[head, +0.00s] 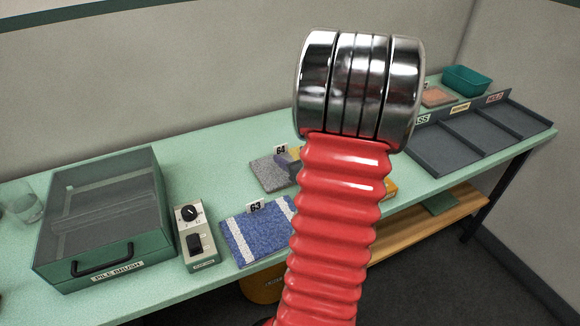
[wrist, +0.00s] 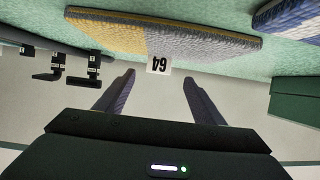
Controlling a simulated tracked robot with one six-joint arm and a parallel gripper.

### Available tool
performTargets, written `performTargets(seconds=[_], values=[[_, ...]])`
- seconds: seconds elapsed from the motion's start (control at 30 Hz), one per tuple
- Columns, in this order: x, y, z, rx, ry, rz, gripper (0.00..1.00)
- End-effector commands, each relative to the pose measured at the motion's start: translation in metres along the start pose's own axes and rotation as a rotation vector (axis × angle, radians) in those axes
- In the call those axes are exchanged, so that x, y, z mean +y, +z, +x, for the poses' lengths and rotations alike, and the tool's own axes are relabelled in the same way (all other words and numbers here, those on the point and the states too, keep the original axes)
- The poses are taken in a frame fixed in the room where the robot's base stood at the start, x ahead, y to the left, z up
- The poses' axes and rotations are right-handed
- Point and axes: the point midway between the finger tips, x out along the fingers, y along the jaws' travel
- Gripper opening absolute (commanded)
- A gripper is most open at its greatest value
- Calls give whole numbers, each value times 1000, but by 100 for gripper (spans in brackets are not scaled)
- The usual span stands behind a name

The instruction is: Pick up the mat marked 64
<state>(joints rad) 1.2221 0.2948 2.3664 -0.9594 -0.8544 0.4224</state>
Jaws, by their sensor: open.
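The mat marked 64 (head: 268,173) lies flat on the green bench, left of my red arm in the head view. Its near-left part is grey, and my arm hides some of the rest. In the wrist view, which is upside down, the mat (wrist: 190,44) is part yellow, part grey, with a white 64 tag (wrist: 159,65) on its edge. My gripper (wrist: 158,78) is open and empty. Its two fingers point at the mat's tagged edge, with the tag between them in the picture. I cannot tell how far the tips are from the mat.
A blue and white mat marked 63 (head: 262,231) lies nearer the front edge. A control box (head: 197,236) and green case (head: 105,215) stand left. A divided grey tray (head: 470,136), with a teal bin (head: 466,80) behind, is at right.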

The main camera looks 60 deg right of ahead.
Motion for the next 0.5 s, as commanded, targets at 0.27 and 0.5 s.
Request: performTargets(seconds=[0.27,0.5], values=[[0,0,36,-1,-1,-1,62],[0,0,45,-1,0,0,62]])
